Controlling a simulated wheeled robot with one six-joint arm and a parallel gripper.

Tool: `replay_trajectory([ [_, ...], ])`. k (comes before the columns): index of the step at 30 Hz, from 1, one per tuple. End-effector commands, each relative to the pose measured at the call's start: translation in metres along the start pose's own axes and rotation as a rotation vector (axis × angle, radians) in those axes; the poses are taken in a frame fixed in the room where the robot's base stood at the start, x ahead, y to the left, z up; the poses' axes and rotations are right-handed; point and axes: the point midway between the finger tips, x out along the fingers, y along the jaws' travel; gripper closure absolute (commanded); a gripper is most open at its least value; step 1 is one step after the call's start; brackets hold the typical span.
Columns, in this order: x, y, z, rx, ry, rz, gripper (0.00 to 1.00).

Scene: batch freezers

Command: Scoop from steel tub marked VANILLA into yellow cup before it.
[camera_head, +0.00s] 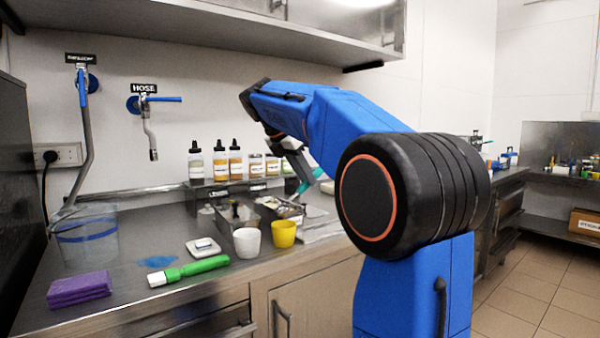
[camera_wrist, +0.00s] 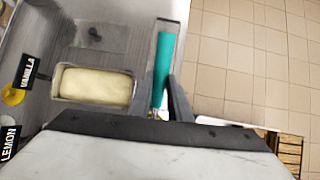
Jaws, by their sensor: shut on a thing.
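My gripper (camera_wrist: 163,90) is shut on a teal handle (camera_wrist: 162,60), seen in the wrist view; the handle also shows in the head view (camera_head: 309,180). The handle's working end is hidden, so I cannot tell what it carries. In the wrist view, the steel tub with pale yellow contents (camera_wrist: 56,86) lies left of my gripper, beside the black VANILLA label (camera_wrist: 27,71). The yellow cup (camera_head: 284,234) stands upright on the counter's front part in the head view. In the wrist view the yellow cup (camera_wrist: 13,96) shows at the left edge, near the VANILLA label.
A white cup (camera_head: 247,243) stands left of the yellow one. A green-handled brush (camera_head: 195,269), a small white scale (camera_head: 203,247), purple cloths (camera_head: 79,289) and a clear bucket (camera_head: 88,240) lie further left. Several bottles (camera_head: 220,162) stand behind. A LEMON label (camera_wrist: 9,143) is nearby.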

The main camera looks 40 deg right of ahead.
Motion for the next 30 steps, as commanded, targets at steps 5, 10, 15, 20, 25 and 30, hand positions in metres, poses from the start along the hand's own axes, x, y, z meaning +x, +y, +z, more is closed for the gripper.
replay_trajectory([
  [5,0.014,-0.001,0.007,0.006,0.119,0.000,1.00],
  [10,0.030,-0.001,0.005,0.006,0.247,-0.003,1.00],
  [15,0.045,-0.001,0.003,0.007,0.369,-0.002,1.00],
  [20,0.058,-0.001,0.002,0.007,0.477,-0.002,1.00],
  [25,0.047,0.000,0.008,0.004,0.488,0.002,1.00],
  [30,0.040,0.000,0.013,0.004,0.487,0.002,1.00],
])
